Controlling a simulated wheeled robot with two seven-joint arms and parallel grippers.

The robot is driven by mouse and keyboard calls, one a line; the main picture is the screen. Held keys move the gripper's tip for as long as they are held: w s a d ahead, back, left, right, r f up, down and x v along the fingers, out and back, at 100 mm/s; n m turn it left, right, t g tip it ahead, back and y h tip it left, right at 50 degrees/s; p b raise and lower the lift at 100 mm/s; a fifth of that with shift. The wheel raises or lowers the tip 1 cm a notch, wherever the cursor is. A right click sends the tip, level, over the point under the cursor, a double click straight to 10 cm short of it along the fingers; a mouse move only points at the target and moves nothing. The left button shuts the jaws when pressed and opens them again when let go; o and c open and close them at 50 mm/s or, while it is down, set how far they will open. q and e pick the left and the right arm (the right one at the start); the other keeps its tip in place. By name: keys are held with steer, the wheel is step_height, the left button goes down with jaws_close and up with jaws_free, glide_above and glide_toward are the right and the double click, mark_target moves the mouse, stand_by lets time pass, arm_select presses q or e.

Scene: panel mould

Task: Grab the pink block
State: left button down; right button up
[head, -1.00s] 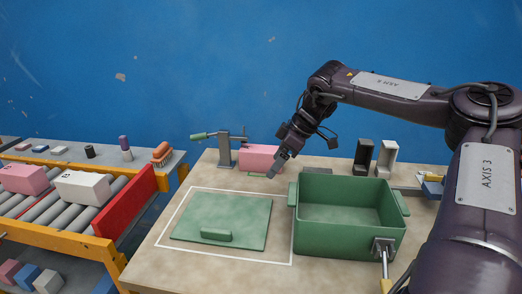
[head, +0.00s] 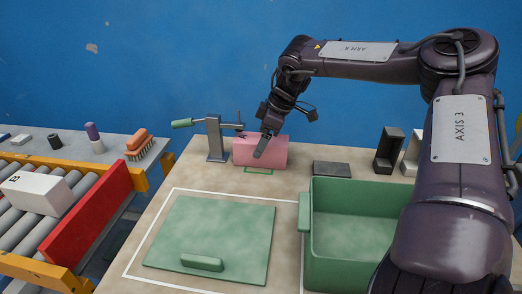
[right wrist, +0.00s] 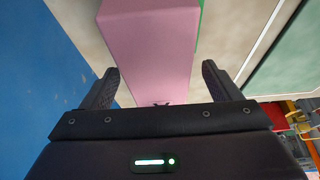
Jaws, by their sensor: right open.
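The pink block (head: 272,152) lies at the back of the table, just right of a grey clamp stand with a green handle. In the right wrist view the pink block (right wrist: 148,50) extends between the two fingers of my right gripper (right wrist: 162,85). The fingers are open, with a gap on each side of the block. My left gripper is not in view.
A green open box (head: 310,240) stands at the right front. A green lid (head: 220,235) lies flat inside a white outline. The clamp stand (head: 216,140) is close to the block's left end. A flat dark slab (head: 332,169) lies to the right.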

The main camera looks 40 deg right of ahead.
steer(key=x, duration=0.3)
steer(key=shift+w+d, duration=0.1)
steer(key=c, duration=1.3)
steer(key=shift+c, duration=1.1)
steer(key=shift+r, duration=0.1)
